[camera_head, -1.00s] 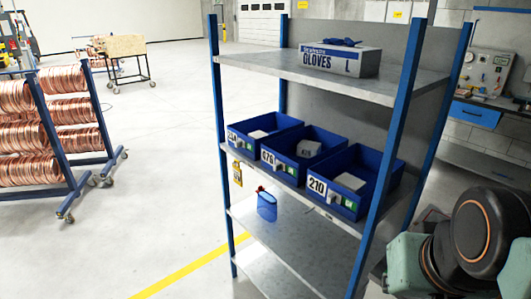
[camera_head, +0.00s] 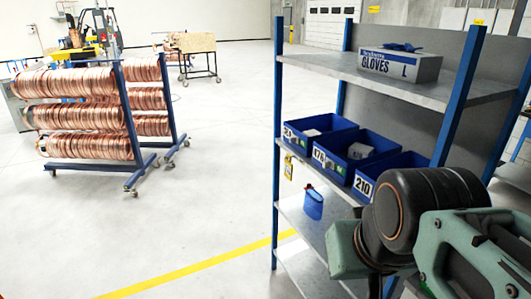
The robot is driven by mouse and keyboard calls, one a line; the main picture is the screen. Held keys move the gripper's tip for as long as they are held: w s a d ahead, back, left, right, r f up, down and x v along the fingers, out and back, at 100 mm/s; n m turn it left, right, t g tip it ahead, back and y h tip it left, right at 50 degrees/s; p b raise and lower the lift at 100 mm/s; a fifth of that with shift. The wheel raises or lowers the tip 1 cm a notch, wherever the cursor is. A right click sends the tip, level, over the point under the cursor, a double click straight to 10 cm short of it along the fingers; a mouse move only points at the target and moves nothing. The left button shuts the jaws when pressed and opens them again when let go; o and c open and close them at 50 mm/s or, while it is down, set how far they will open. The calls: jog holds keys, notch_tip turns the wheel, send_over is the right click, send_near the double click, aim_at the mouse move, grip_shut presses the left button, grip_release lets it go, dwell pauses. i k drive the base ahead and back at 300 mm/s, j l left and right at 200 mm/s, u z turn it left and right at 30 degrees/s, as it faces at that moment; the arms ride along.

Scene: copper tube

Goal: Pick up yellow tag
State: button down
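A small yellow tag (camera_head: 288,167) hangs at the front left of the shelf unit, just below the middle shelf's edge and beside the blue left post. It has dark markings too small to read. My dark and green arm covers the lower right of the view, in front of the shelf unit and to the right of the tag. My gripper itself does not show.
The shelf unit (camera_head: 425,92) holds a gloves box (camera_head: 400,66) on top. Blue bins (camera_head: 333,158) stand on its middle shelf. A blue item (camera_head: 313,204) is below them. Copper coils (camera_head: 80,115) hang on a wheeled rack at left. Floor between is clear.

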aim_at(288, 167)
jog(key=i+j, duration=0.2)
jog(key=i, duration=0.25)
jog(key=i+j+z, duration=0.15)
jog(key=i, duration=0.3)
jog(key=i+j, duration=0.35)
jog(key=i+l+z, duration=0.05)
jog(key=i, duration=0.05)
